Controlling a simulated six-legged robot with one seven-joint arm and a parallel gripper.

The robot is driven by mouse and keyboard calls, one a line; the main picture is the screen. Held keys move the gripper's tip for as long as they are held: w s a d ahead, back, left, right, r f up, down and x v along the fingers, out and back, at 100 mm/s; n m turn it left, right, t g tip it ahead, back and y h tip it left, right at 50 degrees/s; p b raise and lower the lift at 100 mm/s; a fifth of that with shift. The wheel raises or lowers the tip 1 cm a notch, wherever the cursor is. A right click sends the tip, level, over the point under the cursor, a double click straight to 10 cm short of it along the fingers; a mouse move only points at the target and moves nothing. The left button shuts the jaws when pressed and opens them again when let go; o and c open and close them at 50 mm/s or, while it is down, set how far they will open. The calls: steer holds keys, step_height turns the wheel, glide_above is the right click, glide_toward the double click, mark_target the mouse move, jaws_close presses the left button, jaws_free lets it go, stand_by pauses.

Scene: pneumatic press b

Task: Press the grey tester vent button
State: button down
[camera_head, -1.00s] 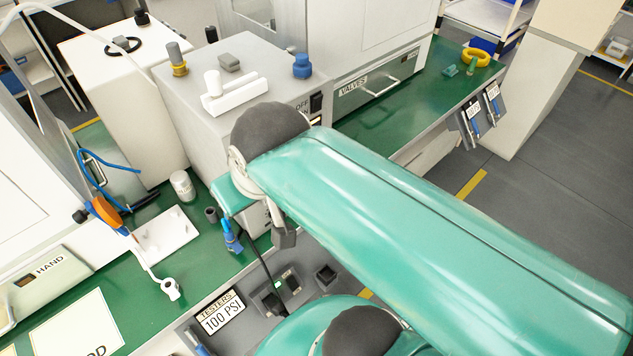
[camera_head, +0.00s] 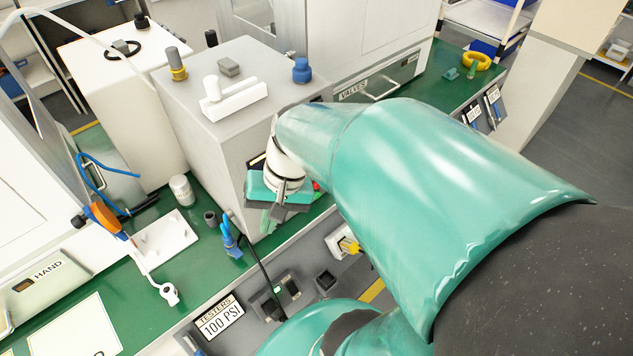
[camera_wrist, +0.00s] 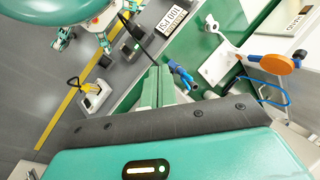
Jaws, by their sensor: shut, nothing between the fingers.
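A dark grey tester unit (camera_head: 284,289) with a small green light sits on the bench's front ledge, beside the "TESTERS 100 PSI" label (camera_head: 219,317). It also shows near the top of the wrist view (camera_wrist: 134,42). The vent button itself is too small to tell apart there. A blue hand piece (camera_head: 230,240) with a black hose stands at the bench edge, left of my gripper. My gripper (camera_head: 270,222) is shut and empty, in front of the grey box's front corner. In the wrist view my closed fingers (camera_wrist: 157,88) are close to the blue hand piece (camera_wrist: 180,75), with no clear contact.
The large grey box (camera_head: 215,130) stands just behind my gripper. A white plate (camera_head: 165,236), a white jar (camera_head: 182,190) and an orange-handled tool (camera_head: 104,214) are to the left. A dark square block (camera_head: 325,281) and a white socket with a yellow plug (camera_head: 344,243) are to the right.

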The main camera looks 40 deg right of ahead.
mark_target(318, 186)
steer(key=s+d+f+m+t+h, duration=0.3)
steer(key=d+f+m+t, duration=1.4)
steer(key=m, duration=1.2)
steer(key=s+d+f, duration=0.1)
steer(key=d+f, duration=0.3)
steer(key=d, duration=0.3)
steer(key=shift+d+m, duration=0.15)
steer(key=shift+m, duration=0.15)
steer(key=w, duration=1.4)
steer(key=shift+a, duration=0.25)
